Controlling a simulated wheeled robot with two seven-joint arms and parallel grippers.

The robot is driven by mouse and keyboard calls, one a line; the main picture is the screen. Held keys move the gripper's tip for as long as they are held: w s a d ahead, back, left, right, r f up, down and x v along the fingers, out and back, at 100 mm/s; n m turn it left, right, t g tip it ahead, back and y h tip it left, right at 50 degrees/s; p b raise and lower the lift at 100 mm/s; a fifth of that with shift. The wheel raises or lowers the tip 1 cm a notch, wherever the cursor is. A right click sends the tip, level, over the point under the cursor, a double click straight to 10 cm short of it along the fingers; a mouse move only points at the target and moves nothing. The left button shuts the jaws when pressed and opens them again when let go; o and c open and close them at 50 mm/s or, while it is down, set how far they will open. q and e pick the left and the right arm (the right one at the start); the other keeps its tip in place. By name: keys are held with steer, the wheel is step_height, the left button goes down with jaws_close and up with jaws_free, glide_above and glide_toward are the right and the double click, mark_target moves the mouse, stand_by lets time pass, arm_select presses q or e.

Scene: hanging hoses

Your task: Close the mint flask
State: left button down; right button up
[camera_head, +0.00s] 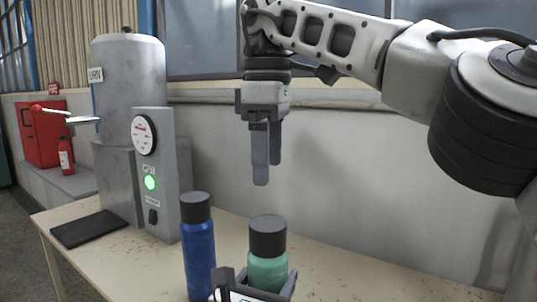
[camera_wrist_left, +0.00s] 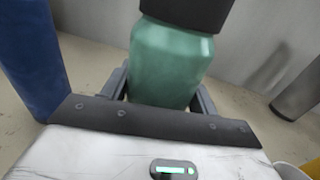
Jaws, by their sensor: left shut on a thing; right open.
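The mint flask (camera_head: 267,272) stands upright at the front of the table, with a dark grey cap (camera_head: 268,236) on its top. My left gripper (camera_head: 256,291) is shut around the flask's body. The left wrist view shows the green body (camera_wrist_left: 170,62) between its fingers and the lower part of the dark cap (camera_wrist_left: 190,10). I cannot tell whether the cap is screwed tight. My right gripper (camera_head: 261,182) is open and empty, pointing down above the cap and apart from it. Its fingers overlap in the head view.
A blue flask (camera_head: 199,255) with a dark cap stands just left of the mint flask. A grey machine (camera_head: 150,170) with a gauge and green light and a black mat (camera_head: 89,229) are at the left. The table's right side (camera_head: 370,277) looks clear.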

arm_select(q)
steer(key=shift+c, duration=1.8)
jaws_free()
steer(key=shift+s, duration=0.1)
arm_select(e)
steer(key=shift+f+b, duration=0.55)
arm_select(q)
steer(key=p+v, duration=0.1)
steer(key=v, duration=1.4)
steer(key=shift+s+a, duration=0.25)
steer(key=shift+s, duration=0.1)
arm_select(e)
steer(key=shift+r, duration=0.6)
